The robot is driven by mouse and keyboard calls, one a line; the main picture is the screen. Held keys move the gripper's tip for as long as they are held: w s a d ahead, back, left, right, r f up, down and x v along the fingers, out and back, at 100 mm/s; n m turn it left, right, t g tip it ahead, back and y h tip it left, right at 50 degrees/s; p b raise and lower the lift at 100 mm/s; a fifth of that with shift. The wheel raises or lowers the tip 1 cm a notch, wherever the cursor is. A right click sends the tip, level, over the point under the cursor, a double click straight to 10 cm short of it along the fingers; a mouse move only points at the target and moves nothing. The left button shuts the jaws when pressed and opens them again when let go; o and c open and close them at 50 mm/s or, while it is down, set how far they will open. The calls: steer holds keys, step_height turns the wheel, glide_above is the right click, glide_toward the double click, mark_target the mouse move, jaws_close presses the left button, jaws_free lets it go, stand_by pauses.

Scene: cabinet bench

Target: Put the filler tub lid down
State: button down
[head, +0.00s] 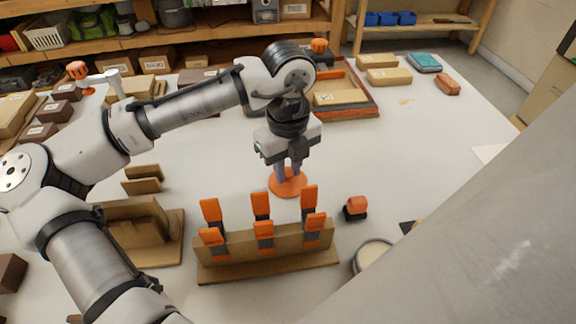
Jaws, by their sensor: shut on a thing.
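The filler tub lid (287,187) is a round orange disc just behind the clamp rack near the middle of the bench. My gripper (289,172) points down and is shut on the lid, its fingers meeting the lid's upper side. The lid looks about level and low over the white bench top. I cannot tell whether it touches the surface. An open round tub (372,254) with pale filler stands at the front right, partly cut off by a grey shape in the foreground.
A wooden rack (266,265) with several orange clamps stands in front of the lid. A small orange-and-black object (355,208) lies to the right. An orange-edged tray (366,112) sits behind. The bench right of the lid is largely clear.

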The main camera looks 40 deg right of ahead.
mark_target(288, 172)
steer(key=c, duration=1.3)
jaws_free()
steer(key=shift+f, duration=0.1)
steer(key=shift+o, duration=0.2)
step_height(288, 172, up, 12)
steer(key=p, duration=0.1)
steer(key=shift+r, duration=0.2)
